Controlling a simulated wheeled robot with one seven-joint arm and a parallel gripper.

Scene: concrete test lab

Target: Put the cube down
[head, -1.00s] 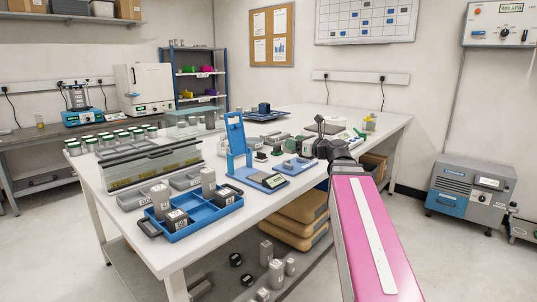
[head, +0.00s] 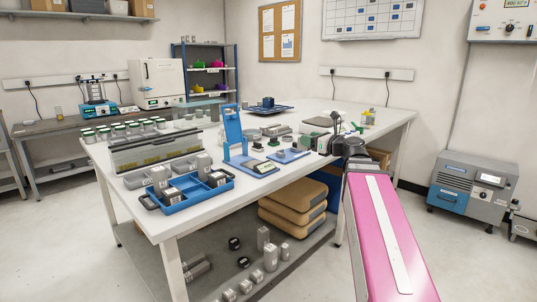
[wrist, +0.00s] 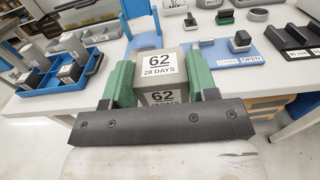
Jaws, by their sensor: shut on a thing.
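A grey cube (wrist: 162,62) with white labels reading "62" and "28 DAYS" is between the green fingers of my gripper (wrist: 163,82) in the wrist view. The gripper is shut on it, one finger at each side. The cube's underside is hidden, so I cannot tell how far it is above the table. In the head view my dark wrist (head: 348,146) is over the right front edge of the white table (head: 285,190); the cube cannot be made out there.
A blue tray (head: 166,210) with grey blocks stands at the table's left front. A blue stand (head: 232,128) and a flat blue plate (head: 288,155) are in the middle, among small tools. A blue plate labelled "OPEN" (wrist: 235,52) lies beyond the cube. Several blocks lie below the table.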

